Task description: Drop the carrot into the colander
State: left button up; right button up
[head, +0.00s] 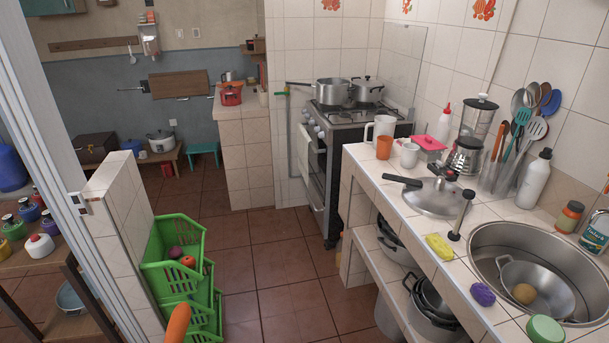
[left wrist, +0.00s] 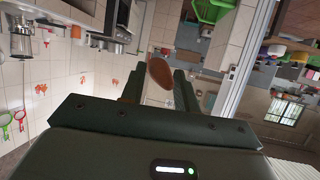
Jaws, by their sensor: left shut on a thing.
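The orange carrot (head: 178,324) shows at the bottom edge of the head view, left of centre, its lower part cut off. In the left wrist view the carrot (left wrist: 160,71) is between the two dark fingers of my left gripper (left wrist: 158,84), which is shut on it. This gripper is outside the head view. A metal colander (head: 553,276) with loop handles sits inside the round steel sink at the right. A round brown item (head: 523,293) lies in it. The carrot is far left of the colander, across the floor gap. My right gripper is not in view.
The tiled counter (head: 405,182) holds a pan lid (head: 436,200), yellow sponge (head: 439,246), purple scrubber (head: 483,294), green item (head: 545,329), cups and a utensil holder. A steel sink (head: 485,240) is at right. Green stacked crates (head: 165,247) stand on the floor beside a low tiled wall.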

aim_at(524, 304)
jog(key=i+z, duration=0.2)
jog(key=z, duration=0.3)
jog(key=i+j+z, duration=0.2)
jog(key=z, duration=0.3)
jog(key=i+j+z, duration=0.15)
jog(key=z, duration=0.3)
jog(key=i+j+z, duration=0.15)
jog(key=j+z, duration=0.15)
jog(key=z, duration=0.2)
jog(key=j+z, duration=0.25)
jog(key=z, duration=0.25)
jog(key=i+j+z, duration=0.15)
jog(key=j+z, duration=0.2)
jog(key=z, duration=0.15)
jog(key=i+j+z, duration=0.15)
jog(key=j+z, duration=0.65)
jog(key=z, duration=0.15)
jog(key=i+j, duration=0.2)
jog(key=j, duration=0.2)
